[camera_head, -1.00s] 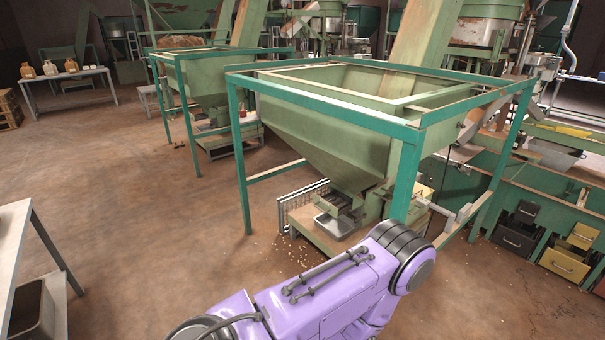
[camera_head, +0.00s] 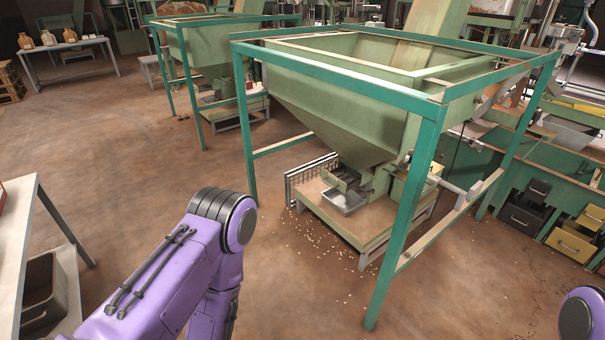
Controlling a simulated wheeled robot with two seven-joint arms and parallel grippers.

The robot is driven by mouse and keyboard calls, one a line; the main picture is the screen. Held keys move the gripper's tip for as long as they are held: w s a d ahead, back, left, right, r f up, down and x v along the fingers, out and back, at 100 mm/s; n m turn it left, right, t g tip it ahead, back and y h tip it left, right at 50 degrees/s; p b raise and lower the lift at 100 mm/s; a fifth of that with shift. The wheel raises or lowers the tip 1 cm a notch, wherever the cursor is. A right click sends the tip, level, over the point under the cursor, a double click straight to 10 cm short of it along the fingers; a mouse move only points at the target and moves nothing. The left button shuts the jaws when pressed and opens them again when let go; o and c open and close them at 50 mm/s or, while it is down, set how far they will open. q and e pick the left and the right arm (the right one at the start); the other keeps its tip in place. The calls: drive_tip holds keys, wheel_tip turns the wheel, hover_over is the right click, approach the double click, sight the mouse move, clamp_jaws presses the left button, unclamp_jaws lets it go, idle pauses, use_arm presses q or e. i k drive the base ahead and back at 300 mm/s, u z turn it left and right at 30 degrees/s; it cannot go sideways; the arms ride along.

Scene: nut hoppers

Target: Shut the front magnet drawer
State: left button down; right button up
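The near green hopper (camera_head: 330,105) stands in a teal frame. Under its spout, a shallow silver metal tray or drawer (camera_head: 345,201) sticks out at the front, above a low stand with a wooden top. I take this as the front magnet drawer; it looks pulled out, but its inside is too small to make out. My purple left arm is in the lower left, apart from the hopper. A small part of my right arm shows at the lower right edge. Neither gripper is in view.
The teal frame's near leg (camera_head: 405,220) stands to the right of the spout. A wire rack (camera_head: 301,183) is beside the stand. Scattered nuts lie on the floor. A grey table (camera_head: 22,225) is at left. Black (camera_head: 520,217) and yellow (camera_head: 571,243) drawers are at right. Floor at left-centre is clear.

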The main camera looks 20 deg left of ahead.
sight(339, 183)
drive_tip(key=i, duration=1.6)
